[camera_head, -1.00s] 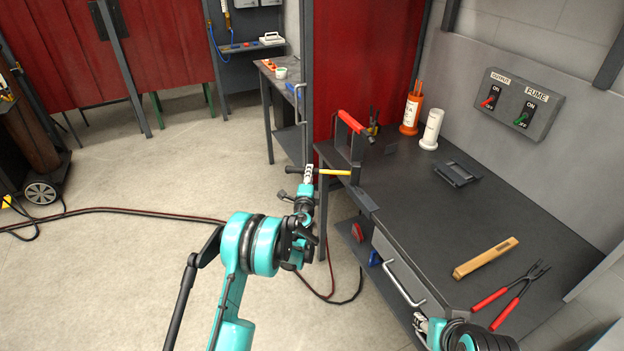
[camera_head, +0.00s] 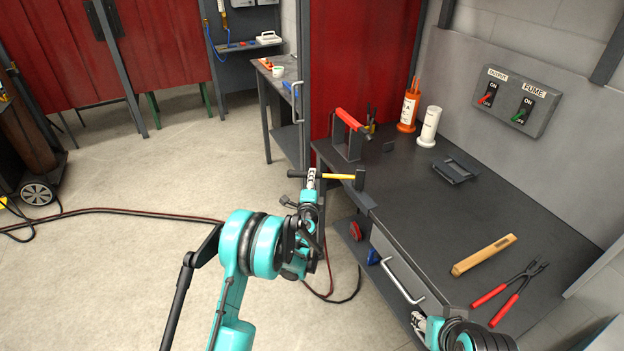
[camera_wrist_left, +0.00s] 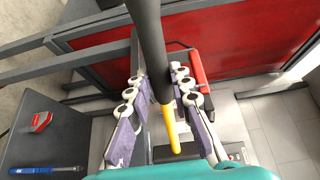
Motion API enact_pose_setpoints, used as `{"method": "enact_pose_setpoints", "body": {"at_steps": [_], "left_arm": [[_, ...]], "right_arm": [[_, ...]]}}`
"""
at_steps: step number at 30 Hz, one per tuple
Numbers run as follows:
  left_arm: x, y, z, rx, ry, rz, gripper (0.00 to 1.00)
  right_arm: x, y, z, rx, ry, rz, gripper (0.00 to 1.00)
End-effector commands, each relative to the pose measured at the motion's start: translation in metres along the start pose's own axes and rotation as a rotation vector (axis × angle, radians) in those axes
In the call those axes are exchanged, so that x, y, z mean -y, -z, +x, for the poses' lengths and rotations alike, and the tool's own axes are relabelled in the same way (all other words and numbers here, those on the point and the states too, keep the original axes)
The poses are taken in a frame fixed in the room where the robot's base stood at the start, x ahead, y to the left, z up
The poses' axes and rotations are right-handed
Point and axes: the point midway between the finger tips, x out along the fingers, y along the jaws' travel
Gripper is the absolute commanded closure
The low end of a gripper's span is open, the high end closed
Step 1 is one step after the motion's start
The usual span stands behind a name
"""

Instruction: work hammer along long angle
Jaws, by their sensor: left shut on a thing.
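The hammer (camera_head: 337,176) has a yellow handle, a black grip and a dark head. My left gripper (camera_head: 311,178) is shut on its handle and holds it roughly level, head to the right, by the left edge of the workbench. In the left wrist view the black grip and yellow shaft (camera_wrist_left: 171,130) pass between the fingers (camera_wrist_left: 158,100); the head is not clear there. A grey upright piece with a red bar (camera_head: 349,119) stands just behind the hammer head. I cannot tell which part is the long angle, or whether the head touches anything. My right gripper (camera_head: 419,323) is low, beside the bench front; its jaws are unclear.
A red curtain (camera_head: 355,60) hangs behind. The bench middle is clear.

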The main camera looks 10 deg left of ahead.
Motion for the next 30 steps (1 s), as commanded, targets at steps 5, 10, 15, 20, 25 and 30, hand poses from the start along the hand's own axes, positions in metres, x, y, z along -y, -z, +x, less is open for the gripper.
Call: {"method": "enact_pose_setpoints", "body": {"at_steps": [5, 10, 15, 20, 25, 30], "left_arm": [[0.0, 0.0, 0.0, 0.0, 0.0, -0.001, 1.0], [-0.002, 0.0, 0.0, 0.0, 0.0, -0.001, 1.0], [-0.005, 0.0, 0.0, 0.0, 0.0, -0.001, 1.0], [-0.007, 0.0, 0.0, 0.0, 0.0, -0.001, 1.0], [-0.009, 0.0, 0.0, 0.0, 0.0, -0.001, 1.0], [-0.012, 0.0, 0.0, 0.0, 0.0, -0.001, 1.0]], "right_arm": [[0.0, 0.0, 0.0, 0.0, 0.0, 0.0, 0.6], [0.0, -0.001, 0.002, 0.0, 0.0, 0.0, 0.6], [0.0, -0.002, 0.003, 0.0, 0.0, 0.0, 0.6], [0.0, -0.004, 0.005, 0.0, 0.0, 0.0, 0.6], [0.0, -0.005, 0.007, 0.0, 0.0, 0.0, 0.6], [0.0, -0.006, 0.008, 0.0, 0.0, 0.0, 0.6]]}}
